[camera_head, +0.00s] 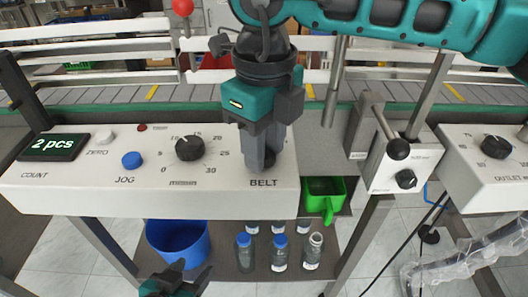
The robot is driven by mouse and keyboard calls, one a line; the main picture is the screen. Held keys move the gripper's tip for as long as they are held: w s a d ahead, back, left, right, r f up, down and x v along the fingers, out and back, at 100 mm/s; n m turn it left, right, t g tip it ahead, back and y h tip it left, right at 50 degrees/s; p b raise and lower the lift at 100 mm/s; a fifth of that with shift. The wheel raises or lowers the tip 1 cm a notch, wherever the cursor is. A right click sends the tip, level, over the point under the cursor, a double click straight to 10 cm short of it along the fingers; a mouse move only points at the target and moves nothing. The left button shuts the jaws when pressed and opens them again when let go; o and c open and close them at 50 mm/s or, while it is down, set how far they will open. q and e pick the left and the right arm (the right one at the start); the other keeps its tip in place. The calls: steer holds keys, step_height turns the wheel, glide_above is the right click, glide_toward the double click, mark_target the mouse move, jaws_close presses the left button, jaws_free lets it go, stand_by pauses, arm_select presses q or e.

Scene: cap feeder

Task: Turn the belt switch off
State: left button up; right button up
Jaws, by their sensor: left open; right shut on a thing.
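The white control panel (90,186) runs across the left and middle of the head view. The belt switch sits above the printed word BELT, mostly hidden behind my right gripper. My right gripper (264,160) comes down from above, and its jaws are shut on the belt switch. Which way the switch points cannot be made out. My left gripper (176,278) is open and empty at the bottom edge, below the panel and in front of the blue bucket.
A black-knobbed lever (397,149) stands to the right. Below are a blue bucket (180,250), a green scoop (324,190) and several bottles (280,254).

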steer(key=shift+f+n+b, duration=0.1)
steer(key=shift+n+b, duration=0.25)
steer(key=shift+n, duration=0.35)
steer(key=shift+n+b, duration=0.3)
steer(key=shift+n, duration=0.8)
steer(key=o, duration=1)
steer(key=shift+o, duration=0.2)
step_height(320, 180, up, 13)
steer(key=p, duration=0.1)
steer(key=shift+p, duration=0.4)
